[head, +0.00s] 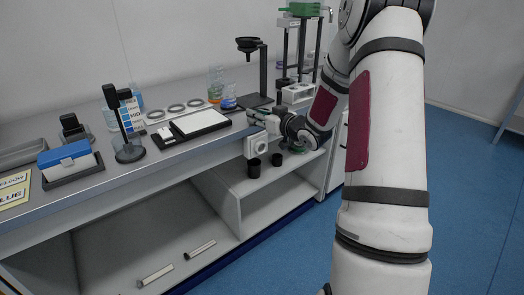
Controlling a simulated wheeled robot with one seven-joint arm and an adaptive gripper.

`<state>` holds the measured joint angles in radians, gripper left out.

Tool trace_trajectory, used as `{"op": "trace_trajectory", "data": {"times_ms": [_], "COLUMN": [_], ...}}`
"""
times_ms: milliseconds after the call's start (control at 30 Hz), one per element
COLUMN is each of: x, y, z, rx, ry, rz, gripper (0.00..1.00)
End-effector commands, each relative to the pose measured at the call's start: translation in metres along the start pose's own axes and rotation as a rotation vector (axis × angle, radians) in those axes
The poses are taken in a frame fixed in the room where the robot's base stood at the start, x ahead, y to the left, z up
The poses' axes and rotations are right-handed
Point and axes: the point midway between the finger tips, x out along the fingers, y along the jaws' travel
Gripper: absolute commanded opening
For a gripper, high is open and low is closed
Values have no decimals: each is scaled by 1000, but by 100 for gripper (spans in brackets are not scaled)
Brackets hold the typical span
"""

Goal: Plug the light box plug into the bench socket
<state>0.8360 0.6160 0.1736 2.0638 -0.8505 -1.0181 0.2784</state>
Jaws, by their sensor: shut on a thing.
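The light box (201,122) is a white flat panel in a dark frame, lying on the bench top. The bench socket (256,144) is a white box with a round face, on the front edge of the bench, right of the light box. My gripper (265,119) is just above and slightly right of the socket, at the bench edge. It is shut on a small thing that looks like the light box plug. The plug is too small and too hidden by the fingers to tell its tilt. It appears apart from the socket. No cord can be made out.
Behind the light box are several grey rings (176,107), a flask (229,97) and a dark stand (262,75). A blue-and-white box (67,158) sits at left. Dark cups (254,168) stand on the shelf under the socket. Blue floor (290,250) is clear in front.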

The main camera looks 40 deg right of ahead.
Motion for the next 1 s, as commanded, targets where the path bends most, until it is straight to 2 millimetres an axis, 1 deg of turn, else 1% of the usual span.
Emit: {"op": "trace_trajectory", "data": {"times_ms": [200,333,367,400,433,467,800,1000], "x": [1,2,2,1,1,1,0,-13], "y": [0,0,0,0,0,0,0,1], "z": [9,10,10,10,10,10,10,9], "rx": [0,0,0,0,0,0,0,1], "ry": [0,0,0,0,0,0,0,0], "rz": [0,0,0,0,0,0,0,2], "gripper": [0,0,32,41,48,51,51,51]}}
